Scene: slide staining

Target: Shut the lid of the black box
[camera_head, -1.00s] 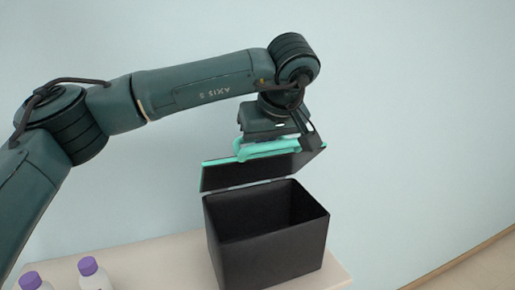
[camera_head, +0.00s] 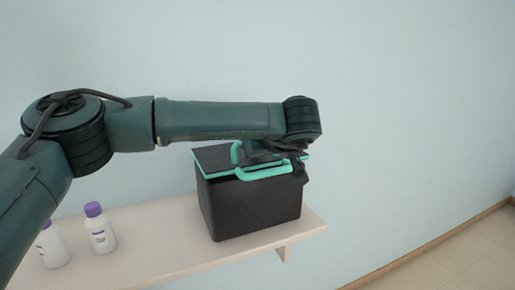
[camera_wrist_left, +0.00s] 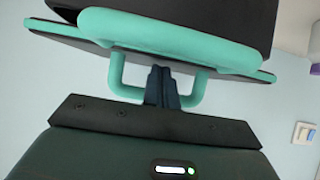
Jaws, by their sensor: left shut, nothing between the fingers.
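The black box (camera_head: 250,208) stands upright on a pale shelf. Its black lid (camera_head: 213,156), edged in teal, is down over the opening, and the inside of the box is hidden. I cannot tell whether the lid sits fully flush. A teal handle (camera_head: 265,173) is on the lid's front and also shows in the left wrist view (camera_wrist_left: 170,40). My left gripper (camera_wrist_left: 161,75) is shut and empty at the lid, its fingertips close by the handle. In the head view my own wrist covers the lid's right part. My right gripper is not in view.
Two white bottles with purple caps (camera_head: 100,230) stand on the shelf (camera_head: 170,245) to the left of the box. The shelf ends just right of the box. A plain wall is behind. A light switch (camera_wrist_left: 303,133) shows in the left wrist view.

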